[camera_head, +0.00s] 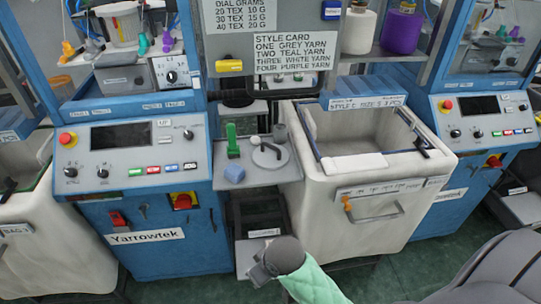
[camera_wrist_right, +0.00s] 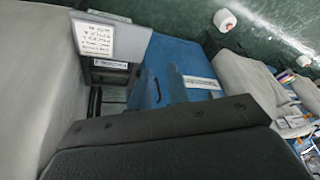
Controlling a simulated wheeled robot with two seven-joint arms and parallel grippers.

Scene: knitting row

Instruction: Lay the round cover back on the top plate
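A round grey disc with a raised handle (camera_head: 269,156), which looks like the round cover, lies on a small grey shelf (camera_head: 270,177) between the blue machine and the white bin. I cannot tell for sure which surface is the top plate. My right gripper (camera_head: 259,275) is low in front of the shelf, below and apart from the disc, at the end of a green-sleeved arm. Its fingers are not clear in the head view. A dark part of it fills the bottom of the right wrist view, and no held thing shows. My left gripper is not in view.
A green upright item (camera_head: 232,141), a blue block (camera_head: 235,174) and a small grey cup (camera_head: 280,133) crowd the disc on the shelf. The deep white bin (camera_head: 370,205) stands right of it. The blue control cabinet (camera_head: 160,230) stands left.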

